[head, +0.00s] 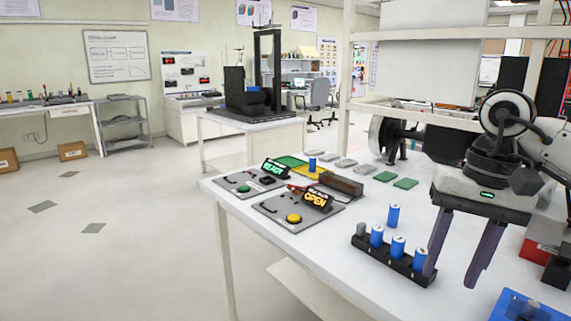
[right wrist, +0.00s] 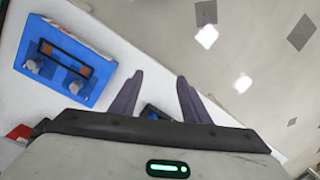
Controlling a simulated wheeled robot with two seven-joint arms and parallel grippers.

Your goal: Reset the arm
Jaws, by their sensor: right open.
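My right gripper (head: 457,262) is at the right of the head view, over the white table (head: 240,188). Its two dark fingers point down and stand apart with nothing between them. It also shows in the right wrist view (right wrist: 158,90), open and empty. A black rack (head: 366,243) holding several blue cylinders (head: 397,247) stands just left of the fingers in the head view. One more blue cylinder (head: 393,215) stands upright behind the rack. My left gripper is not in view.
Two grey panels with a green button (head: 244,188) and a yellow button (head: 293,218) lie on the table's left part. Green and grey pads (head: 405,183) lie farther back. A blue fixture (right wrist: 68,62) and a red box (head: 538,254) are at the right. A shelf frame post (head: 345,80) rises behind.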

